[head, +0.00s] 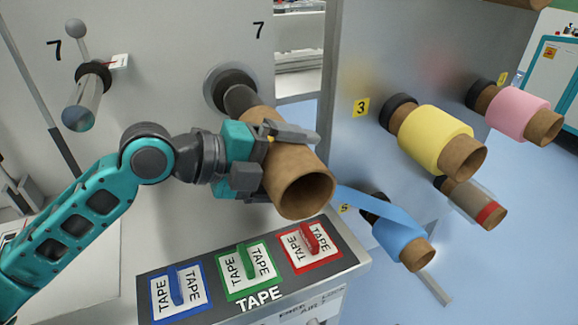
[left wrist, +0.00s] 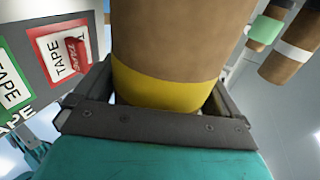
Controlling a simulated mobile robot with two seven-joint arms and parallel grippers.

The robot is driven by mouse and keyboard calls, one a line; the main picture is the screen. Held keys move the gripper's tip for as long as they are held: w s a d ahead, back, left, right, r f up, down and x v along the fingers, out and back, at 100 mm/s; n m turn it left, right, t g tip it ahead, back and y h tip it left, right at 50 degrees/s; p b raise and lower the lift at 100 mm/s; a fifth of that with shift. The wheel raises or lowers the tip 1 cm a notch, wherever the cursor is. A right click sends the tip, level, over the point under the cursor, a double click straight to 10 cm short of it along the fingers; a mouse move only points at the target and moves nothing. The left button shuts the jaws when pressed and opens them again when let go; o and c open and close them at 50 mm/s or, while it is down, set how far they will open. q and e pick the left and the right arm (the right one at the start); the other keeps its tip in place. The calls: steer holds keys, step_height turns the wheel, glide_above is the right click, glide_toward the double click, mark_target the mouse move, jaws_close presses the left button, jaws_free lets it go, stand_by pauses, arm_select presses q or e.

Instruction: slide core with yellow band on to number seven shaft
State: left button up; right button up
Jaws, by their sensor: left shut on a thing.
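A brown cardboard core (head: 300,175) is in my left gripper (head: 276,142), tilted with its open end toward the camera. In the left wrist view the core (left wrist: 180,35) shows its yellow band (left wrist: 165,90) between the shut jaws. In the head view the band is hidden by the gripper. The core's far end meets or overlaps the dark shaft (head: 238,92) below the right-hand number 7 (head: 258,30). I cannot tell whether the shaft is inside the core. My right gripper is not in view.
Another shaft with a metal end (head: 82,105) stands by the left-hand number 7 (head: 54,50). At right, a panel carries a yellow roll (head: 433,138), a pink roll (head: 515,114), a blue roll (head: 400,240) and a red-banded core (head: 470,200). A tape box (head: 270,300) lies below the gripper.

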arm_select(q)
steer(key=shift+w+a+b, duration=0.35)
steer(key=shift+w, duration=0.45)
steer(key=shift+w+a+b, duration=0.3)
steer(key=shift+w+b, duration=0.1)
steer(key=shift+w, duration=0.35)
steer(key=shift+w+a+b, duration=0.35)
steer(key=shift+w, duration=0.4)
steer(key=shift+w+a+b, duration=0.3)
steer(key=shift+w+b, duration=0.1)
steer(key=shift+w, duration=0.35)
steer(key=shift+w, duration=0.1)
steer(key=shift+w+a+b, duration=0.3)
steer(key=shift+w+b, duration=0.05)
steer(key=shift+w, duration=0.4)
steer(key=shift+w+a+b, duration=0.35)
steer(key=shift+w+b, duration=0.05)
steer(key=shift+w, duration=0.3)
steer(key=shift+w+a+b, duration=0.3)
steer(key=shift+w+b, duration=0.05)
steer(key=shift+w, duration=0.4)
steer(key=shift+w, duration=0.1)
steer(key=shift+w+a+b, duration=0.3)
steer(key=shift+w+b, duration=0.05)
steer(key=shift+w, duration=0.4)
steer(key=shift+w+a+b, duration=0.3)
steer(key=shift+w+b, duration=0.05)
steer(key=shift+w, duration=0.35)
steer(key=o, duration=0.7)
steer(key=shift+o, duration=0.2)
